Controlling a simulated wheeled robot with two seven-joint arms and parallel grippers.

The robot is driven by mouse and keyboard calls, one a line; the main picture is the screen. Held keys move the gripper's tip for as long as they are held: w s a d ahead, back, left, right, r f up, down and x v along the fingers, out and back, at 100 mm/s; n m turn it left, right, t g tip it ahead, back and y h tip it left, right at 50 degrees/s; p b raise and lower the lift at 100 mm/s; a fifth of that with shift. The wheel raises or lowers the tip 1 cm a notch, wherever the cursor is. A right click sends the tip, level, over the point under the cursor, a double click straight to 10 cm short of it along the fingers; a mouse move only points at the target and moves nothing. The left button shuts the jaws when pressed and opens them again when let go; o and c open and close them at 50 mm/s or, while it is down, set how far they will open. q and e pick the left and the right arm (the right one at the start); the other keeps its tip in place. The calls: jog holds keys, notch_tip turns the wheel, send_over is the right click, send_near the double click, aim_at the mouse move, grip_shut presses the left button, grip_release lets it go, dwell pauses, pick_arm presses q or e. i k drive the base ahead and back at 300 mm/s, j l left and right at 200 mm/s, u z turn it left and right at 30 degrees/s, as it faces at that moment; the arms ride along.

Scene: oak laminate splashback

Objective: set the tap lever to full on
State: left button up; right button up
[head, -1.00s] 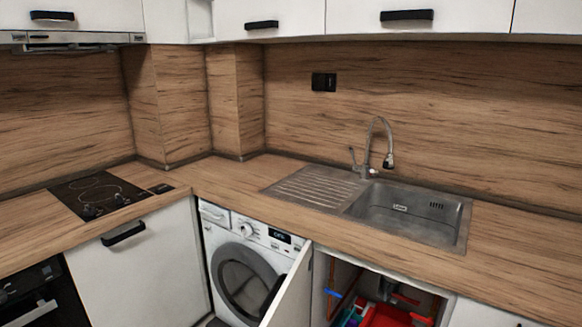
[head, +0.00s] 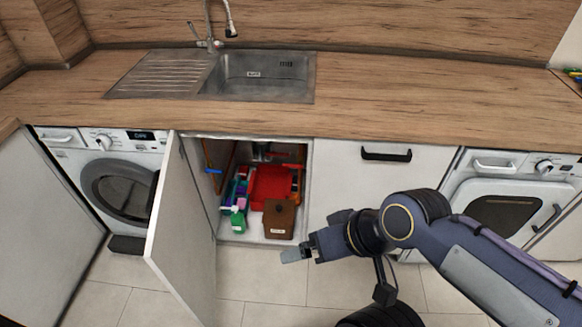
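The tap (head: 208,30) stands behind the sink (head: 262,90) at the top of the head view, its upper part cut off by the frame edge. My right gripper (head: 286,256) comes in from the right and hovers low in front of the open cabinet, well below and in front of the tap. Its fingers point left; I cannot tell how far apart they are. My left gripper is not in view.
A cabinet door (head: 180,225) stands open below the sink, projecting toward me. Inside are a red bin (head: 270,185), a brown box (head: 279,218) and bottles. A washing machine (head: 120,185) is at left, another appliance (head: 495,205) at right. The countertop (head: 400,110) right of the sink is clear.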

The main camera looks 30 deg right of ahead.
aim_at(199, 42)
jog(key=i+j+u, duration=0.2)
jog(key=j+u, duration=0.25)
jog(key=i+j+u, duration=0.25)
jog(key=j+u, duration=0.25)
jog(key=i+j+u, duration=0.3)
jog(key=u, duration=0.15)
jog(key=i+z, duration=0.45)
jog(key=i+j+z, duration=0.1)
jog(key=i+z, duration=0.15)
jog(key=z, duration=0.25)
jog(key=i+z, duration=0.15)
jog(key=z, duration=0.3)
jog(key=i+z, duration=0.2)
jog(key=z, duration=0.3)
jog(key=i+z, duration=0.15)
jog(key=z, duration=0.3)
jog(key=i+j+z, duration=0.1)
jog(key=z, duration=0.4)
jog(key=i+j+z, duration=0.1)
jog(key=j+z, duration=0.2)
jog(key=z, duration=0.15)
jog(key=i+j+z, duration=0.25)
jog(key=z, duration=0.25)
jog(key=i+j+z, duration=0.15)
jog(key=j+z, duration=0.3)
